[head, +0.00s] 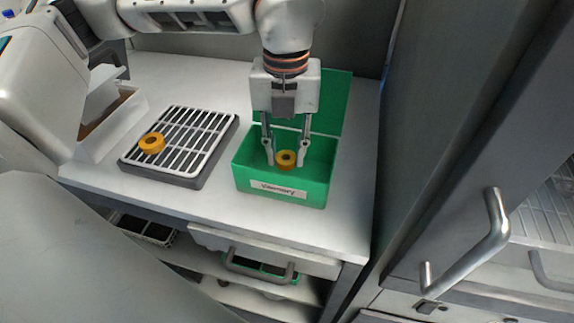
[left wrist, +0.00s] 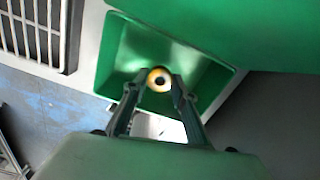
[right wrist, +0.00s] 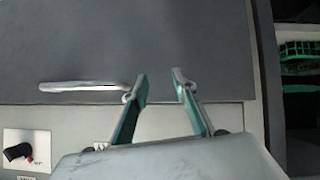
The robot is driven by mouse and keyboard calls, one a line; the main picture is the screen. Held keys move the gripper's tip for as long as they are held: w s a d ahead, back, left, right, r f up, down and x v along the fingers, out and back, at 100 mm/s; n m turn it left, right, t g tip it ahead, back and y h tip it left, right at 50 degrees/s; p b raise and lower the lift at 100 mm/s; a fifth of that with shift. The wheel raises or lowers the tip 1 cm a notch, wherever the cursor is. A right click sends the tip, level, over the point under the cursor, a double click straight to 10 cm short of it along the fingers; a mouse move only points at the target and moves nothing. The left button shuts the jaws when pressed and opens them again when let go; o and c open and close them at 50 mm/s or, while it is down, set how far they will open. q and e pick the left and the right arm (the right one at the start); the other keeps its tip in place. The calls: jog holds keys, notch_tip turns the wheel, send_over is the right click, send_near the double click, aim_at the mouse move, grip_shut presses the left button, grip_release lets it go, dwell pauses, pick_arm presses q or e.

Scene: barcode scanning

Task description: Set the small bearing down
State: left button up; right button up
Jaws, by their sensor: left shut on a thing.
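The small bearing (head: 286,159) is an orange-yellow ring with a dark centre. My left gripper (head: 286,163) is shut on it, one finger on each side, and holds it in the mouth of the green box (head: 285,197). In the left wrist view the bearing (left wrist: 159,80) sits between the fingertips, over the box's inside. I cannot tell whether it touches the floor of the box. My right gripper (right wrist: 162,85) shows in the right wrist view, with its fingers apart and nothing between them, in front of a grey panel with a handle.
Another orange ring (head: 151,143) lies on the slatted grey tray (head: 207,150) to the left of the box. The box's green lid (head: 335,95) stands open behind it. A white machine (head: 35,75) stands at the far left. The white counter (head: 350,180) is bare right of the box.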

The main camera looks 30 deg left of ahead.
aim_at(286, 157)
pick_arm(q)
jog(key=shift+f, duration=2.1)
jog(key=shift+b, duration=0.3)
jog(key=shift+f, duration=0.15)
jog(key=o, duration=1.2)
